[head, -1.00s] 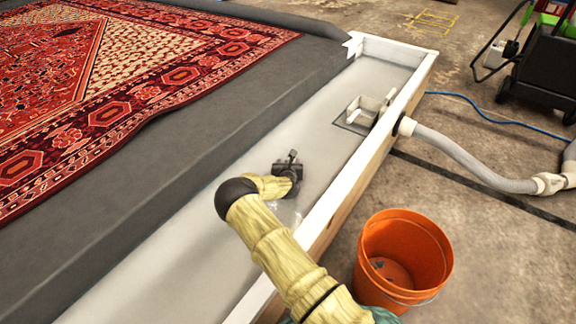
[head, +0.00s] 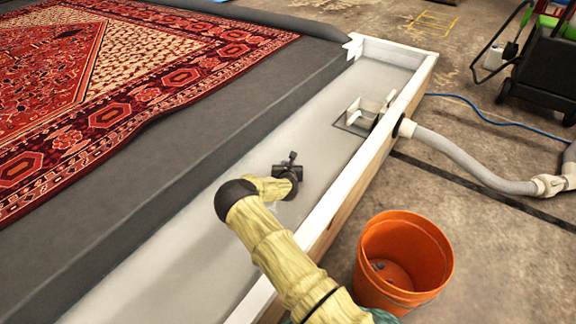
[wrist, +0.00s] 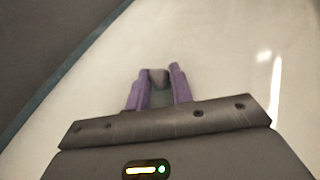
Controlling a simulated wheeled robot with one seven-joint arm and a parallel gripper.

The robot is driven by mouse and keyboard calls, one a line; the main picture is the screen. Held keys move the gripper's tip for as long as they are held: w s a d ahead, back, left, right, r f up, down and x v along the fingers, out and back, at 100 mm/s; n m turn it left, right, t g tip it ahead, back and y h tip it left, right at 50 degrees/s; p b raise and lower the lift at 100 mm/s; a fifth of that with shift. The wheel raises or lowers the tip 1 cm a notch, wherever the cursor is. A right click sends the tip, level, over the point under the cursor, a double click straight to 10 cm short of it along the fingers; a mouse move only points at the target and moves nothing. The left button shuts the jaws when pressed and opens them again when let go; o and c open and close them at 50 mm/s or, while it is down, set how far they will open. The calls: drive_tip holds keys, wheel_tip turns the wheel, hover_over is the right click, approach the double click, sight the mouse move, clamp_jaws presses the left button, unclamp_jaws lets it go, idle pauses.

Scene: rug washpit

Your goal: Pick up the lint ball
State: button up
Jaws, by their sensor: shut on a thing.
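The lint ball (wrist: 158,79) shows in the wrist view as a small grey lump between the two purple fingers of my gripper (wrist: 160,72). My gripper is shut on it, with a finger on each side. In the head view my gripper (head: 288,172) is over the pale floor of the long trough (head: 326,150). The lint ball is hidden there by my gripper and wrist. I cannot tell whether the ball still touches the floor.
The trough's white wall (head: 345,172) runs close to the right of my arm. A drain box (head: 364,112) sits farther up the trough. An orange bucket (head: 403,255) with small dark bits inside stands outside. A patterned red rug (head: 120,75) lies on the grey bed at left.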

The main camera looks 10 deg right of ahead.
wheel_tip(320, 180, up, 10)
drive_tip(key=p, duration=0.6)
drive_tip(key=shift+p, duration=0.3)
clamp_jaws()
